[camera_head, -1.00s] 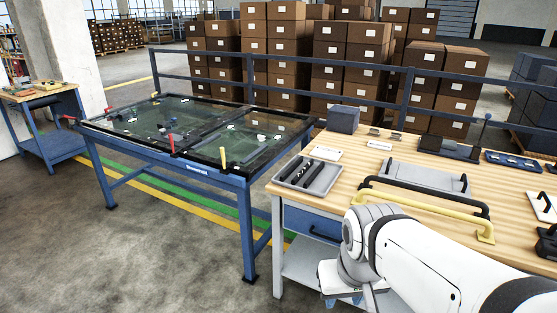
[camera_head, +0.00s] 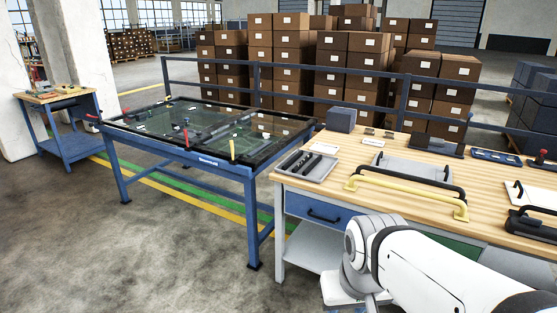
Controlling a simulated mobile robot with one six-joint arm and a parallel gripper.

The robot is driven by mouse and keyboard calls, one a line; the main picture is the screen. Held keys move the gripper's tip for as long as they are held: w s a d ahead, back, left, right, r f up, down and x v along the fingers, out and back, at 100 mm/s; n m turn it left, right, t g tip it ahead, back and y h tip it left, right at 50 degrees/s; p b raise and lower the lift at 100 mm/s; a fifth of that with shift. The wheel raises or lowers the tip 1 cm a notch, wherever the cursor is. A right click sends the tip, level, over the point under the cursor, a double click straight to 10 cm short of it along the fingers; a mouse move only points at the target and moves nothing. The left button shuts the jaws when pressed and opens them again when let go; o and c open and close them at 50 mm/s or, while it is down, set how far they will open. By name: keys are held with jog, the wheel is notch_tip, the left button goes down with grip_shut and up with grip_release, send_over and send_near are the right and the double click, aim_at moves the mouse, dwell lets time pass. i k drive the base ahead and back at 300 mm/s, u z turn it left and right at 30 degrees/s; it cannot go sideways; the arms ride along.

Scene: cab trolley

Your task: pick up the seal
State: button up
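Dark strips (camera_head: 298,162) lie in a shallow grey tray (camera_head: 323,171) at the left end of the wooden workbench (camera_head: 335,192). They may be the seal, but I cannot tell for certain. My white arm reaches in from the lower right, in front of the bench. Its wrist is low, by the bench's left front, below the top and apart from the tray. The fingers of my gripper are cut off by the bottom edge, so its opening and any held thing are hidden.
A yellow handle (camera_head: 405,190) and a black handle (camera_head: 430,178) lie near the bench front. A dark box (camera_head: 341,119) stands at its back left. A blue-framed glass-topped table (camera_head: 205,163) stands left of the bench. Open floor (camera_head: 140,250) lies in front.

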aim_at(290, 162)
jog(key=u, duration=0.5)
jog(key=i, duration=2.55)
jog(key=z, duration=1.05)
jog(key=i, duration=0.4)
jog(key=z, duration=0.2)
